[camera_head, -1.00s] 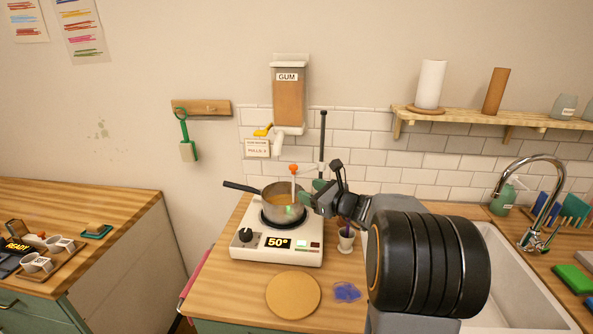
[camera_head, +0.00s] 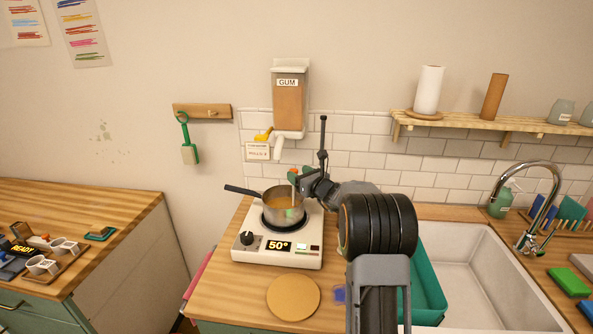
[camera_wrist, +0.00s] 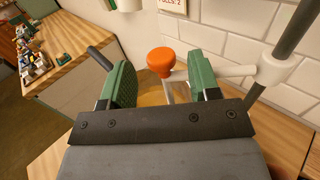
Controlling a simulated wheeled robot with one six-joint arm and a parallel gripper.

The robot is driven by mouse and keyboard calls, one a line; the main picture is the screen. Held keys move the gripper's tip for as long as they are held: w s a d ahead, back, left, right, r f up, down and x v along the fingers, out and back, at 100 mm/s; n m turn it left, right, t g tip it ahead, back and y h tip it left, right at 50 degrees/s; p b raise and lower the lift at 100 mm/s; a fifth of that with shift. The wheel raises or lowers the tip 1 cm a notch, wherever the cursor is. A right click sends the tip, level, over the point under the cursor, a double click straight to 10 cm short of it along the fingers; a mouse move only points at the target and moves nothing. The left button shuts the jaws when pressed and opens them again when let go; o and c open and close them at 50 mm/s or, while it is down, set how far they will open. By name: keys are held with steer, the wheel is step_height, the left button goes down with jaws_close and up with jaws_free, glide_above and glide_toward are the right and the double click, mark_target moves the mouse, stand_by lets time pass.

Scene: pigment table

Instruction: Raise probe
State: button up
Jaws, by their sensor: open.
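The probe (camera_wrist: 161,61) is a pale rod with an orange knob on top. A white arm on a dark upright stand (camera_head: 323,135) holds it, and its lower end goes into the saucepan (camera_head: 270,196) on the hotplate. The pan holds orange-brown liquid. My gripper (camera_head: 294,178) is open at the knob. In the wrist view my gripper (camera_wrist: 160,85) has one green finger on each side of the probe, with a visible gap to the left finger. The right finger is closer, and I cannot tell whether it touches. In the head view my gripper partly hides the knob.
The white hotplate (camera_head: 251,255) reads 50°. A gum dispenser (camera_head: 288,108) hangs on the wall above. A round wooden board (camera_head: 293,297) lies in front. A teal bin (camera_head: 427,285) and the sink (camera_head: 470,262) are to the right. A side counter (camera_head: 110,205) stands at left.

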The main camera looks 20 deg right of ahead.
steer(key=shift+x, duration=0.95)
steer(key=shift+c, duration=0.2)
jaws_close()
